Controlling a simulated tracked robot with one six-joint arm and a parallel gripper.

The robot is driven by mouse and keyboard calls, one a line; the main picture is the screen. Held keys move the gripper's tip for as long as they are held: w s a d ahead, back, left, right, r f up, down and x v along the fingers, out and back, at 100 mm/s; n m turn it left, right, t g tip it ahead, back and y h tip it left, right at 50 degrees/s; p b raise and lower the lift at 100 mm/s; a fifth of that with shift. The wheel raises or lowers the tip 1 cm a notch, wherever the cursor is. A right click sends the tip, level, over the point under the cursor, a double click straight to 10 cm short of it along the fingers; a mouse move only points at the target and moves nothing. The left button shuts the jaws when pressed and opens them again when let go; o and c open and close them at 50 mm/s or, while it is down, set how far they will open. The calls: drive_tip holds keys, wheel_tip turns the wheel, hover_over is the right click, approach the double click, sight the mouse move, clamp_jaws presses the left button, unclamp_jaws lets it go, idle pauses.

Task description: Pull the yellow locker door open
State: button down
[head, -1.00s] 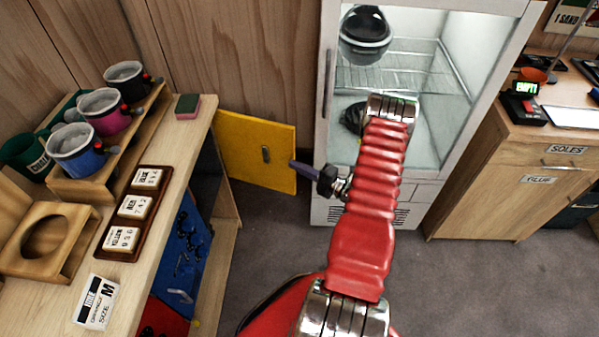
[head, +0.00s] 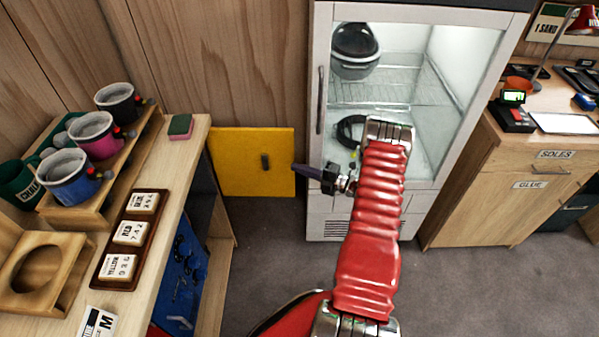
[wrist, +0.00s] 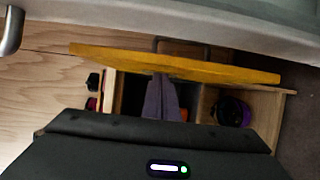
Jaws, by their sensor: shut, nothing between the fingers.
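The yellow locker door (head: 235,165) stands swung out from the side of the wooden bench, its broad face with a small dark handle (head: 265,162) toward the head camera. My gripper (head: 297,168) is shut and empty at the door's right edge. In the wrist view, the door (wrist: 215,70) is a thin yellow band, with open locker compartments (wrist: 205,100) below it in the picture. The purple-grey fingers (wrist: 160,95) reach up to the band's lower edge, on the compartment side. A dark bracket shows beyond the band. I cannot tell whether the fingers touch the door.
A white glass-fronted cabinet (head: 320,205) stands close to the right of the door. The bench (head: 180,150) at left carries mugs, a sponge (head: 180,126) and number blocks. A wooden drawer unit (head: 480,200) stands at right. Grey floor (head: 270,245) is clear between them.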

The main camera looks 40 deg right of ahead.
drive_tip(key=s+a+v, duration=0.1)
drive_tip(key=v, duration=1)
drive_tip(key=shift+s+a, duration=0.15)
drive_tip(key=shift+a, duration=0.1)
idle(0.7)
